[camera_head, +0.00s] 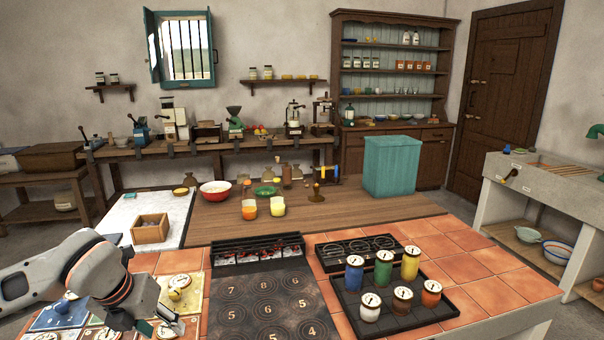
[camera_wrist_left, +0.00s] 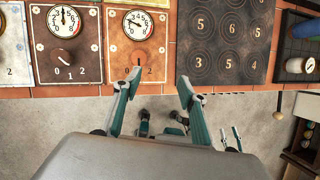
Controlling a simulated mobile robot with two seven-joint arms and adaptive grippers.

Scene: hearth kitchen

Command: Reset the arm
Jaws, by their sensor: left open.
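My left arm comes in from the left in the head view. Its gripper (camera_head: 170,322) hangs over the dial panels at the lower left of the tiled counter. In the left wrist view the left gripper (camera_wrist_left: 157,86) is open, with its two fingers apart and nothing between them. My right gripper is in neither view.
A black numbered board (camera_head: 262,305) lies right of the gripper. A dark tray (camera_head: 430,318) holds several coloured jars beside it. A white board with a wooden box (camera_head: 150,228), a red bowl (camera_head: 215,192) and a teal bin (camera_head: 391,165) stand farther back. Grey floor shows before the counter.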

